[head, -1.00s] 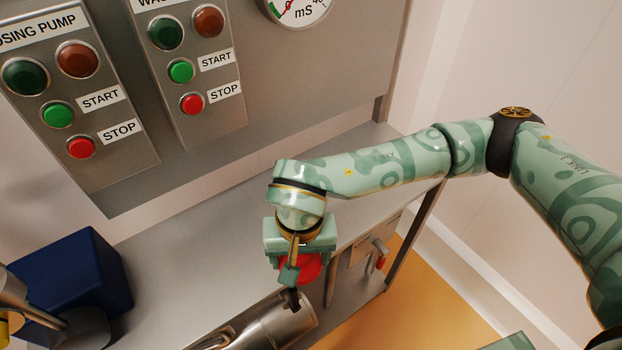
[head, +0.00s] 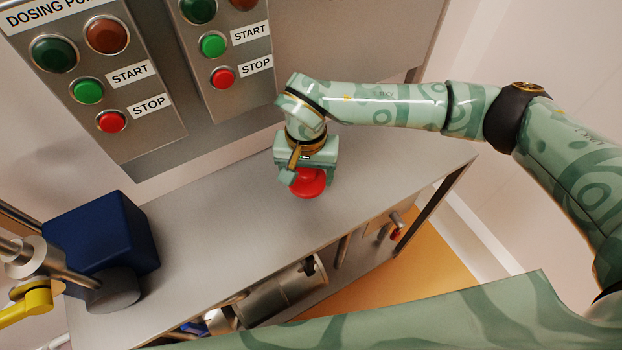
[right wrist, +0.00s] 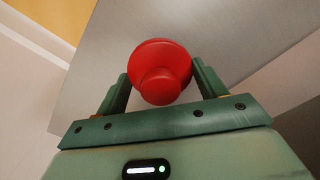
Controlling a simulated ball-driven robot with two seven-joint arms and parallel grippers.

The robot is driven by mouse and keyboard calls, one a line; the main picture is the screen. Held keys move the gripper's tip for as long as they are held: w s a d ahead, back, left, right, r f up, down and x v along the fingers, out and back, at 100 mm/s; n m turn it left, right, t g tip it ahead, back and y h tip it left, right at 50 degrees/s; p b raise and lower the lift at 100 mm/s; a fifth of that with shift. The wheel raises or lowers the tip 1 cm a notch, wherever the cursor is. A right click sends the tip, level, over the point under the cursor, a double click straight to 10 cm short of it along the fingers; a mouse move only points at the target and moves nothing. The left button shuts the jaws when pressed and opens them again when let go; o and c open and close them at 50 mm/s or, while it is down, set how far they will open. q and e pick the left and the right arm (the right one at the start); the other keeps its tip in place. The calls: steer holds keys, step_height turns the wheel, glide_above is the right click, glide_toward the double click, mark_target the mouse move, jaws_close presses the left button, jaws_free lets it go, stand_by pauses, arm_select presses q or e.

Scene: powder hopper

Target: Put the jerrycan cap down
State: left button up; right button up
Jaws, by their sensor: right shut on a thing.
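The red jerrycan cap (head: 309,183) is between the fingers of my right gripper (head: 298,177), which is shut on it. In the right wrist view the cap (right wrist: 160,70) sits between the two green fingers (right wrist: 160,88), its round knob towards the camera. In the head view the cap appears over the steel bench top (head: 390,160); I cannot tell whether it touches the surface. A steel cylindrical can (head: 275,295) shows below the bench's front edge. My left gripper is not in view.
A dark blue box (head: 100,235) stands on the bench at the left, beside steel pipework with a yellow handle (head: 28,306). Control panels with buttons (head: 100,75) are on the wall behind. The bench top around the cap is clear. A small valve (head: 395,228) is below the front edge.

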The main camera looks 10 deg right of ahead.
mark_target(311, 182)
steer(key=shift+w+d+f, duration=0.15)
steer(key=shift+d+f, duration=0.05)
steer(key=shift+f, duration=0.15)
steer(key=f, duration=0.3)
steer(key=shift+w+d+f+b, duration=0.2)
steer(key=shift+d+f+b, duration=0.1)
steer(key=shift+f+b, duration=0.1)
steer(key=o, duration=0.8)
steer(key=shift+f, duration=0.1)
steer(key=shift+o, duration=0.2)
steer(key=shift+r, duration=0.25)
step_height(311, 182, up, 12)
steer(key=shift+f+p, duration=0.1)
steer(key=shift+p, duration=0.75)
